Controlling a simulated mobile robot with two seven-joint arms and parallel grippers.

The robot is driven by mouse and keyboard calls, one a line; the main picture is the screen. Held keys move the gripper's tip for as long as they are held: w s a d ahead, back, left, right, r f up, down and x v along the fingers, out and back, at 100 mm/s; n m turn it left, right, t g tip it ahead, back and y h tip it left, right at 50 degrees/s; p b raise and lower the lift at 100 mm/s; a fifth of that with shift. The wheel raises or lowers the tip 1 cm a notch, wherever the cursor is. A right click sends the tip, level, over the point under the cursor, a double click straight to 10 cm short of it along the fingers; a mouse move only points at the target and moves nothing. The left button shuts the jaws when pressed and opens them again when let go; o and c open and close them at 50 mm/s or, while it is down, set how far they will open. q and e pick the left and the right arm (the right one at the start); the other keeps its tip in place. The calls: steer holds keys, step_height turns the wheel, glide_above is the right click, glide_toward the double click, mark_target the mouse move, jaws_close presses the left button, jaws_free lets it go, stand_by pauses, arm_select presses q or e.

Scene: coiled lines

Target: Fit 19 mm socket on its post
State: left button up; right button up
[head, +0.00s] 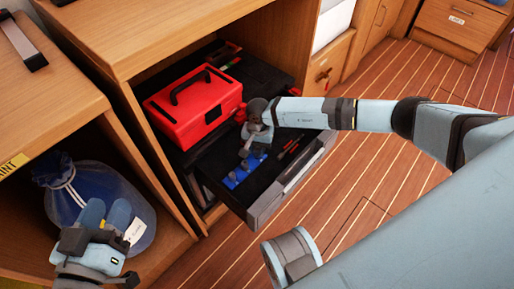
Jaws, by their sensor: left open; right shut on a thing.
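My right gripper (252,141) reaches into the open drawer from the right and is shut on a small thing. It is low above a blue rail (233,180) that carries several small grey pieces. The held thing is mostly hidden by the gripper, so I cannot read its size or tell whether it touches a post. My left gripper (104,214) is open and empty at the lower left, in front of a blue bag, far from the rail.
Long thin tools lie to the right of the rail. The tied blue bag (143,214) sits in the left cubby. The wooden floor (385,185) on the right is clear.

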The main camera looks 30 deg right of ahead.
steer(key=shift+f+b, duration=0.2)
steer(key=shift+b, duration=0.1)
steer(key=shift+f+b, duration=0.6)
steer(key=shift+f, duration=0.15)
steer(key=o, duration=1.3)
step_height(320, 180, up, 5)
steer(key=p, duration=0.3)
steer(key=shift+r+p, duration=0.1)
steer(key=shift+p, duration=0.25)
